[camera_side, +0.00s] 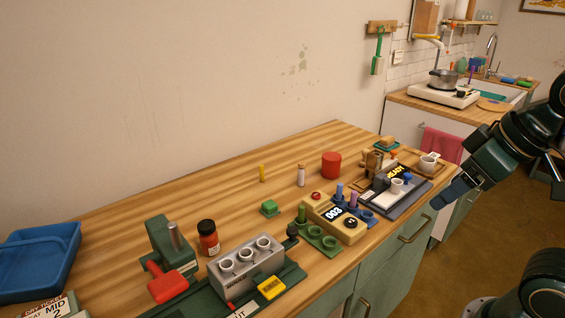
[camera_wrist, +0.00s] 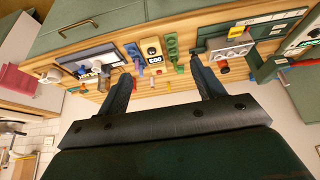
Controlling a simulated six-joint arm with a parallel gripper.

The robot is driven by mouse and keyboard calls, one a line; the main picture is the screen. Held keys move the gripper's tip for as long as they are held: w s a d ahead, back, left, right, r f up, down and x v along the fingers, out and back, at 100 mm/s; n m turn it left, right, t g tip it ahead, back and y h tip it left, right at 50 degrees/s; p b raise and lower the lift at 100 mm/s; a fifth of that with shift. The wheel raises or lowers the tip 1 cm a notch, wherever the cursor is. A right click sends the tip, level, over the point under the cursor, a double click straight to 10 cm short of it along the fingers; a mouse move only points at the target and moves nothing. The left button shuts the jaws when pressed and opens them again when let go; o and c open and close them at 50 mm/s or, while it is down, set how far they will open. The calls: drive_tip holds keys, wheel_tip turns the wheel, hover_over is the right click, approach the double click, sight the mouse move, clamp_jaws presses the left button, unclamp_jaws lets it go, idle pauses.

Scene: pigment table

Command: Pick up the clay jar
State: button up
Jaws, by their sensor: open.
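A small jar (camera_side: 208,238) with a dark lid, red-brown contents and a pale label stands upright on the wooden table in the side view, behind the grey block with cups. It best fits the clay jar, but I cannot read its label. A plain red cylinder (camera_side: 331,165) stands farther back. My gripper (camera_side: 455,194) is in the air off the table's right front edge, far from the jar. In the wrist view my gripper (camera_wrist: 164,84) has its fingers wide apart with nothing between them; the table shows upside down beyond them.
The grey block (camera_side: 247,268) with cups and a red-handled green press (camera_side: 168,258) stand close to the jar. A yellow device (camera_side: 335,218), a green rack (camera_side: 318,240) and a dark tray (camera_side: 405,195) line the front edge. A blue tray (camera_side: 38,262) is at far left. The table's back is mostly clear.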

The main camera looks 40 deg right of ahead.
drive_tip(key=shift+w, duration=0.1)
drive_tip(key=n+g+y, duration=0.3)
drive_tip(key=n+y, duration=0.1)
drive_tip(key=n, duration=0.6)
hover_over(209, 238)
drive_tip(key=s+d, duration=0.2)
drive_tip(key=d, duration=0.3)
wheel_tip(209, 238, down, 12)
drive_tip(key=shift+w, duration=0.2)
drive_tip(key=shift+f+h, duration=0.1)
drive_tip(key=shift+h, duration=0.2)
drive_tip(key=shift+x, duration=4.25)
